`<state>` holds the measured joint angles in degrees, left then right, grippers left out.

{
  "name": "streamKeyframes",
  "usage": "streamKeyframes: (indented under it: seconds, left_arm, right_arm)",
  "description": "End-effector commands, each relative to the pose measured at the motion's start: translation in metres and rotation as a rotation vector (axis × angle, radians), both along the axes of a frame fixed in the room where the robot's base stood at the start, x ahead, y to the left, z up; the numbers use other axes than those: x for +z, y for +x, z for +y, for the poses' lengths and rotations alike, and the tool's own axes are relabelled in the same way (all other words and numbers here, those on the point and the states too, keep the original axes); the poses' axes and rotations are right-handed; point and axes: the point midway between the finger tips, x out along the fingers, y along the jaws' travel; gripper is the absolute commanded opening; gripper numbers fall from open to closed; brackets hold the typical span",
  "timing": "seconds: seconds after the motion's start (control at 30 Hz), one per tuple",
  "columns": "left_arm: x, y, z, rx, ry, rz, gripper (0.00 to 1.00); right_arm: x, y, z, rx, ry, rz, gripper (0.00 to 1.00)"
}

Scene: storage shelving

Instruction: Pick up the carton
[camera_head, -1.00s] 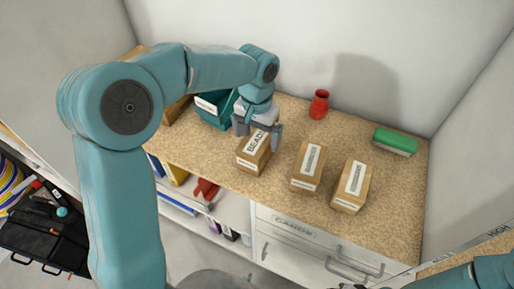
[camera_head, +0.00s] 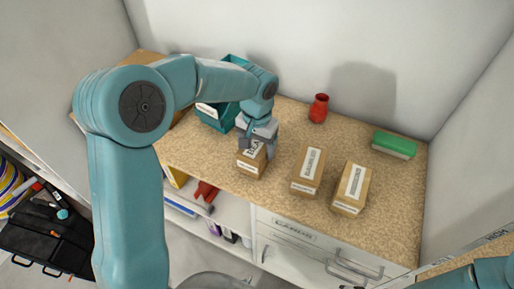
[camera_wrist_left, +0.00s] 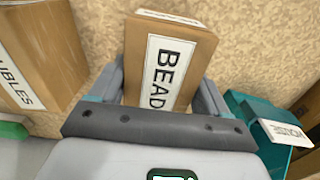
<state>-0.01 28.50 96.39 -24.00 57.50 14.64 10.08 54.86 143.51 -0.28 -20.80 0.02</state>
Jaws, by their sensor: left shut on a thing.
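A brown carton (camera_head: 250,164) with a white label stands on the speckled counter, left of two similar cartons. In the left wrist view the carton (camera_wrist_left: 187,65) shows a label starting "BEAD". My left gripper (camera_head: 257,147) is over the carton from above, its fingers on either side, shut on it. In the left wrist view the gripper (camera_wrist_left: 160,95) has one finger at each side of the carton. The carton's far end is hidden by the gripper in the head view. Of my right arm only a link shows at the lower right; its gripper is not in view.
Two more labelled cartons (camera_head: 308,170) (camera_head: 351,188) stand to the right. A teal bin (camera_head: 212,118) is at the back left, a red vase (camera_head: 319,108) at the back, a green-topped box (camera_head: 394,144) at the right. Drawers (camera_head: 310,249) lie below the counter.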

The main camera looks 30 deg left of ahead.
Motion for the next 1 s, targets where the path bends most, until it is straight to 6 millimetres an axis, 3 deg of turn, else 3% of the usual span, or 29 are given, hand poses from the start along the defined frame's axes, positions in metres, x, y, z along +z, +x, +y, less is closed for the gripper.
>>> streamKeyframes:
  seconds: [0.17, 0.27, 0.5, 0.7, 0.83, 1.0]
  left_arm:
    - [0.018, 0.001, 0.000, -0.001, 0.001, -0.005, 0.43]
    - [0.039, 0.001, 0.000, 0.001, 0.000, -0.007, 0.43]
    - [0.115, 0.001, 0.000, 0.001, -0.002, -0.008, 0.43]
    - [0.167, 0.001, 0.000, -0.001, -0.001, -0.005, 0.43]
    - [0.188, 0.001, 0.000, 0.000, -0.001, -0.003, 0.43]
    - [0.198, 0.000, 0.000, 0.000, 0.000, 0.000, 0.43]
  right_arm:
    - [-0.002, 0.000, 0.000, 0.000, 0.000, 0.000, 0.43]
    - [-0.003, 0.000, 0.000, 0.000, 0.000, 0.000, 0.43]
    - [-0.003, 0.000, 0.000, 0.000, 0.000, 0.000, 0.43]
    - [0.002, 0.000, 0.000, 0.000, 0.000, 0.000, 0.43]
    - [0.005, 0.000, 0.000, 0.000, 0.000, 0.000, 0.43]
    - [0.006, 0.000, 0.000, 0.000, 0.000, 0.000, 0.43]
